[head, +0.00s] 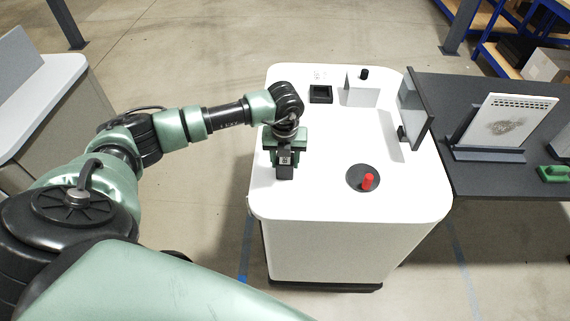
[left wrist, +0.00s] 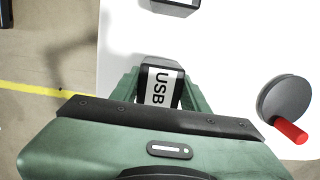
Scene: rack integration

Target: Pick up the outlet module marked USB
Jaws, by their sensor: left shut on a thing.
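The outlet module marked USB (left wrist: 161,84) is a dark block with a white label, seen between my left fingers in the left wrist view. My left gripper (head: 285,157) is shut on it over the near left part of the white cabinet top. In the head view the module (head: 285,172) shows below the fingers as a small dark block. I cannot tell whether it touches the top. My right gripper is not in view.
The white cabinet top (head: 325,180) holds a red knob on a dark disc (head: 367,182), a black square holder (head: 320,94), a white box (head: 362,91) and an upright dark screen (head: 412,104). A dark table (head: 500,182) adjoins at right, with a perforated panel (head: 508,120) and a green object (head: 552,174).

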